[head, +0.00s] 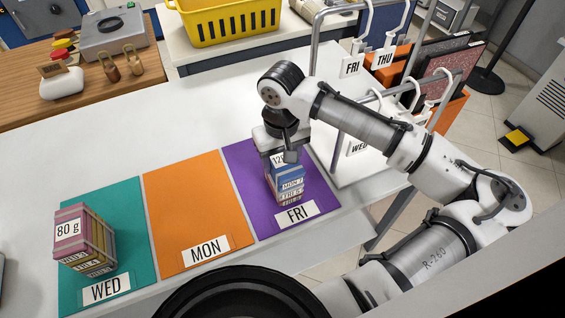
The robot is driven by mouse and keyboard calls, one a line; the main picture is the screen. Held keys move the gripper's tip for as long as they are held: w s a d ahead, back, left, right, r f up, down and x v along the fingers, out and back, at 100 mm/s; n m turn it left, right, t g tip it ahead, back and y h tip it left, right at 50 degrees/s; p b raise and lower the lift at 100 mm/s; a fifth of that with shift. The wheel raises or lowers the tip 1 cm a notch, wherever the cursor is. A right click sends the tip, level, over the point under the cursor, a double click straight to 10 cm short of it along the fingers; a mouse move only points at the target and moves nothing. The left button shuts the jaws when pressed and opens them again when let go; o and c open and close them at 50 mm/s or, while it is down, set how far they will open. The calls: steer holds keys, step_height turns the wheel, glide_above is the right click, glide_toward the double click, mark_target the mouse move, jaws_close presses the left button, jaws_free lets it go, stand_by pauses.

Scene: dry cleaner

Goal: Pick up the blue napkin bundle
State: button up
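The blue napkin bundle (288,173) is in a small stack on the purple FRI mat, with a partly covered white tag on its top and a "MON" label on its front. Lower labelled layers show beneath it. My gripper (283,154) points down at the top of this stack. One finger shows in front of the tag, and the other is hard to make out. I cannot tell whether the fingers touch or grip the bundle.
A pink-topped stack marked "80 g" (73,229) stands on the teal WED mat (132,210). The orange MON mat (187,200) is bare. A metal rack (316,45) with hangers and day tags stands right of my gripper. A yellow basket (230,22) is behind.

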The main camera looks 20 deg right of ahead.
steer(key=c, duration=0.4)
steer(key=shift+r, duration=0.1)
